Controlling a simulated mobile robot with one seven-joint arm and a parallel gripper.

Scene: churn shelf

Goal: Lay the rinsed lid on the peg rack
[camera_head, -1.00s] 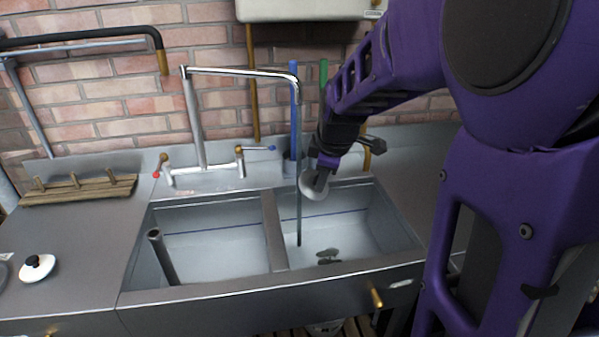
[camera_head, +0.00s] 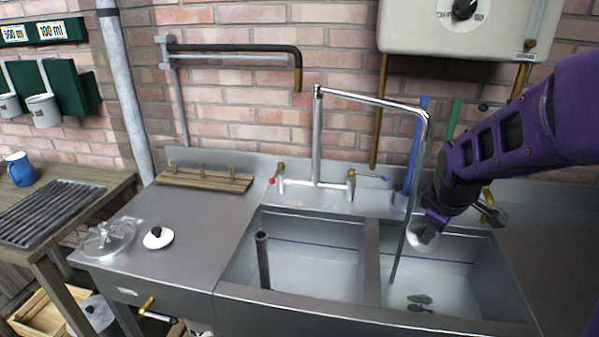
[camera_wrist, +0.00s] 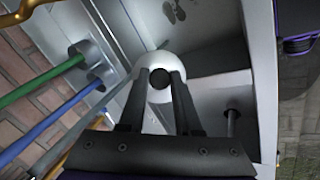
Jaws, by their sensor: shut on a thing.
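My gripper (camera_head: 431,222) is shut on a white round lid (camera_head: 422,239) and holds it over the right sink basin, close to the thin stream below the tap. In the wrist view, the fingers (camera_wrist: 160,80) close around the dark knob of the lid (camera_wrist: 160,62). Whether the stream touches the lid is hard to tell. The wooden peg rack (camera_head: 225,183) with several upright pegs lies at the back of the left drainboard, against the splashback, well left of my gripper. Its pegs carry nothing.
A second white lid with a black knob (camera_head: 158,238) and a clear glass-like lid (camera_head: 108,238) lie on the left drainboard. The tap (camera_head: 375,101) arches over the sink between gripper and rack. A dark upright pipe (camera_head: 263,260) stands in the left basin.

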